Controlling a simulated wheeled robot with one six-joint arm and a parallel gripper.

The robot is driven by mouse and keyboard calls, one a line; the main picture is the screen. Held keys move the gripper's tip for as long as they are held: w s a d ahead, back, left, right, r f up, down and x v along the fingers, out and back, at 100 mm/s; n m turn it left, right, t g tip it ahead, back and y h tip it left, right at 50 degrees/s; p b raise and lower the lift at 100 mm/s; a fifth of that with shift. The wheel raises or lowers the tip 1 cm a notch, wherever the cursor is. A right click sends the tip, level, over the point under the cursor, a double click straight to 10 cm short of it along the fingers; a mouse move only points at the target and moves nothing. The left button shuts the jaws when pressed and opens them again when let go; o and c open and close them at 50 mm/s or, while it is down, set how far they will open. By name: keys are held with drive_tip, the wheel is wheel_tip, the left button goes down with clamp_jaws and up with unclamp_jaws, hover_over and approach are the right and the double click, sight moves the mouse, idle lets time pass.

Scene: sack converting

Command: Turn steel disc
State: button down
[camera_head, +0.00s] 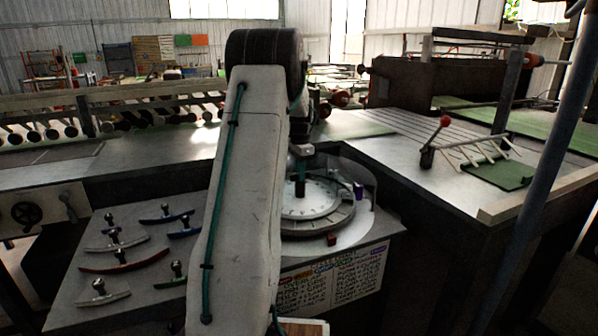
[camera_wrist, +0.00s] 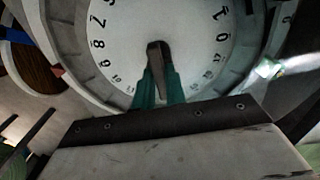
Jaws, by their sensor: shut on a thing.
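The pale steel disc (camera_head: 322,199) lies flat on the sloped bench right of my arm, with a raised grey ring around it. In the wrist view the disc (camera_wrist: 135,25) fills the upper middle and bears dark numerals along its edge. My gripper (camera_wrist: 157,88) has teal fingers closed on a dark upright handle (camera_wrist: 155,55) at the disc. The handle's base and part of the disc are hidden by the fingers. In the head view my arm covers the disc's left side.
Several curved, knobbed pieces (camera_head: 122,262) lie on the panel at left. A lettered chart (camera_head: 330,283) hangs below the disc. A metal table (camera_head: 440,185) stands at right, with a blue-grey post (camera_head: 535,190) in front.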

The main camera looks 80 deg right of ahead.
drive_tip(key=shift+w+d+r, duration=0.1)
drive_tip(key=shift+w+r, duration=0.05)
drive_tip(key=shift+w, duration=0.1)
drive_tip(key=c, duration=1.4)
unclamp_jaws()
drive_tip(key=shift+w, duration=0.1)
drive_tip(key=shift+c, duration=0.2)
drive_tip(key=shift+s, duration=0.2)
drive_tip(key=shift+r, duration=3.85)
